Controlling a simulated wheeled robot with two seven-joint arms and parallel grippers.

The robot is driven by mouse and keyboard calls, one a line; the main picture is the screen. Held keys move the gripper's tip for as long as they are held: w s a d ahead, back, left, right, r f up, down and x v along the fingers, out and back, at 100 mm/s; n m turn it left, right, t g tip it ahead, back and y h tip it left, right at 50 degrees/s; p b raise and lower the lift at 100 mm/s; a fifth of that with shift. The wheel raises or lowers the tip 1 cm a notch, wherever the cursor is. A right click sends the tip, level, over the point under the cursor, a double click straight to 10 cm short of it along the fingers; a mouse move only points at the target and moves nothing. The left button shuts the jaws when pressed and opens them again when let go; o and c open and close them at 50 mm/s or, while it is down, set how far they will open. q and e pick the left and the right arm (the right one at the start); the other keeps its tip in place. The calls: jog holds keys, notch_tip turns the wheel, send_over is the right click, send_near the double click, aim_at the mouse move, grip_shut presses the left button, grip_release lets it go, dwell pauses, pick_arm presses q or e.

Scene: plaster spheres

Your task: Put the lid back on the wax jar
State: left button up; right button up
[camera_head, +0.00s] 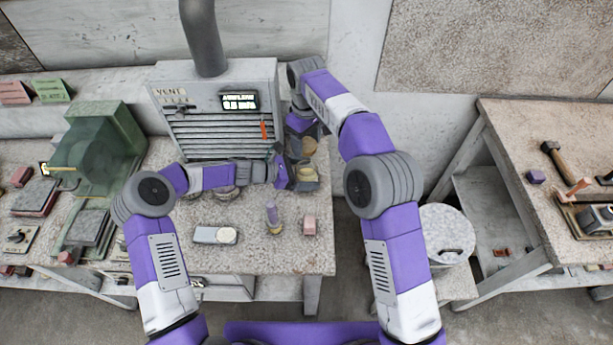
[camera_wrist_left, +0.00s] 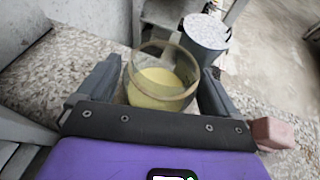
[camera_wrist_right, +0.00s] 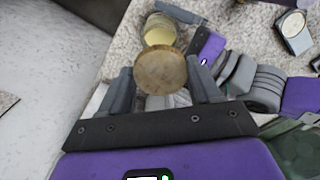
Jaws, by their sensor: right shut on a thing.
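The wax jar (camera_wrist_left: 160,88), clear glass with yellow wax inside, is between the fingers of my left gripper (camera_wrist_left: 160,82). The fingers are close to its sides; whether they press on it is unclear. The jar's top is uncovered. It also shows in the right wrist view (camera_wrist_right: 160,30). The round tan lid (camera_wrist_right: 161,71) is gripped by my right gripper (camera_wrist_right: 161,78), its flat face toward the wrist camera. In the head view the lid (camera_head: 308,146) is above and apart from the jar (camera_head: 304,175), and my arms partly hide both grippers.
A grey vent box (camera_head: 222,135) stands behind the left gripper. A grey bin (camera_head: 446,236) stands at the right.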

pick_arm(q)
jog(key=c, duration=1.2)
jog(key=shift+c, duration=0.2)
pick_arm(e)
send_over(307, 160)
jog(key=s, duration=0.3)
jog(key=shift+w+f, duration=0.2)
jog(key=shift+f, duration=2.3)
jog(key=shift+f, duration=0.1)
jog(key=shift+f, duration=0.8)
jog(key=shift+f, duration=0.55)
pick_arm(q)
grip_shut()
pick_arm(e)
jog(key=m, duration=0.6)
jog(key=shift+m, duration=0.3)
